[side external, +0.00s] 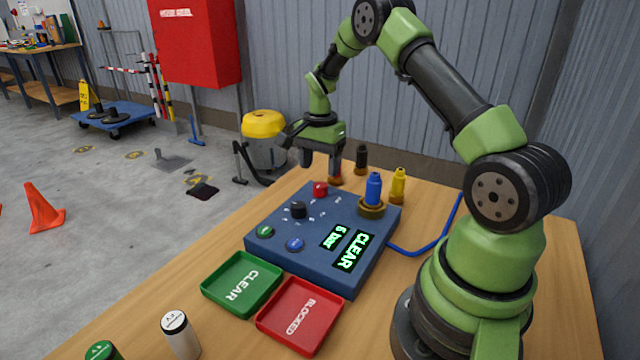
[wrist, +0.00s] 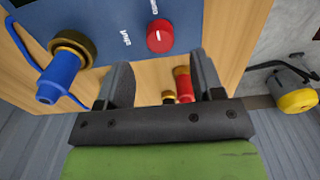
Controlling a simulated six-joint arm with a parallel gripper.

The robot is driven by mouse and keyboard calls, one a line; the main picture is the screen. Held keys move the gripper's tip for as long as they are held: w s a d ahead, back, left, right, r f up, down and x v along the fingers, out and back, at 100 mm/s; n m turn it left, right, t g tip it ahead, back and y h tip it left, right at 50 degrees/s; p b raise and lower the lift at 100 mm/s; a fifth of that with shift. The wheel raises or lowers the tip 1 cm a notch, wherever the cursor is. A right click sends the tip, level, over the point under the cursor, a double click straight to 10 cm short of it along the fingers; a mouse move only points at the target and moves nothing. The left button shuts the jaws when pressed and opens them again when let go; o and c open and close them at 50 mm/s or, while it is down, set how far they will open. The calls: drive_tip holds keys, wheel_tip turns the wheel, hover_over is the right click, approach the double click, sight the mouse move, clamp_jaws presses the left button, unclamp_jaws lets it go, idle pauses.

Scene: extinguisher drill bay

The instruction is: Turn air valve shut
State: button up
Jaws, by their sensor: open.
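A blue control box (side external: 285,262) stands on the wooden table. A red knob (side external: 320,189) sits near its far edge and a black knob (side external: 298,209) nearer its middle; I cannot tell from the labels which is the air valve. In the wrist view the red knob (wrist: 160,36) has a white mark and lies ahead of the fingers, apart from them. My gripper (side external: 320,162) is open over the table just past the box's far edge, fingers down. In the wrist view my gripper (wrist: 163,78) has a red nozzle (wrist: 183,84) visible between its fingers, with no visible grip on it.
A blue nozzle (side external: 373,187) stands in a brass socket on the box. Yellow (side external: 398,186) and black (side external: 361,159) nozzles stand behind. Green (side external: 240,284) and red (side external: 300,317) trays lie in front. A blue hose (side external: 430,245) runs right.

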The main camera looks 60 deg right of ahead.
sight(320, 185)
wheel_tip(320, 185, down, 6)
drive_tip(key=shift+r, duration=0.25)
drive_tip(key=c, duration=0.9)
